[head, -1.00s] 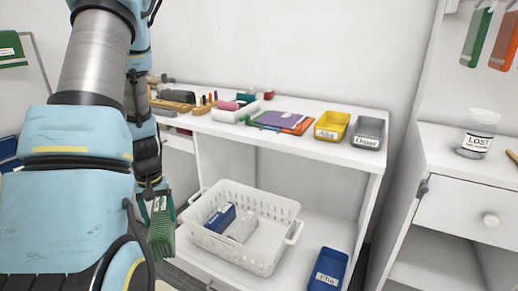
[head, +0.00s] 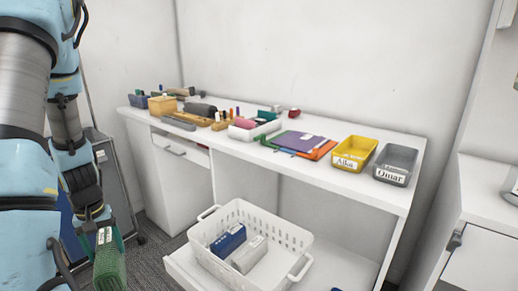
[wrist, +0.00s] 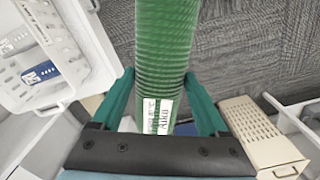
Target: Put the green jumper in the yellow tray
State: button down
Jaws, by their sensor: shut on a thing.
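The green jumper (head: 109,265) is a ribbed, folded green bundle. It hangs below my gripper (head: 104,226) at the lower left of the head view. In the wrist view the green jumper (wrist: 165,45) sits between the two teal fingers of my gripper (wrist: 162,100), which is shut on it. A white label reading "Aiko" shows on the jumper. The yellow tray (head: 347,164), also labelled "Aiko", stands on the white desk's right part, well to the right of my gripper. Its visible inside looks empty.
A grey tray (head: 392,178) labelled "Omar" stands right beside the yellow one. Folders (head: 300,143) and several small items lie farther left on the desk (head: 265,170). A white basket (head: 250,215) holding boxes sits below. Carpet (wrist: 240,50) is under the gripper.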

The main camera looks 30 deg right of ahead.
aim_at(355, 153)
jog(key=k+l+u, duration=0.2)
jog(key=k+l, duration=0.55)
jog(key=k+l+u, duration=0.2)
jog(key=k+l, duration=0.55)
jog(key=k, duration=0.1)
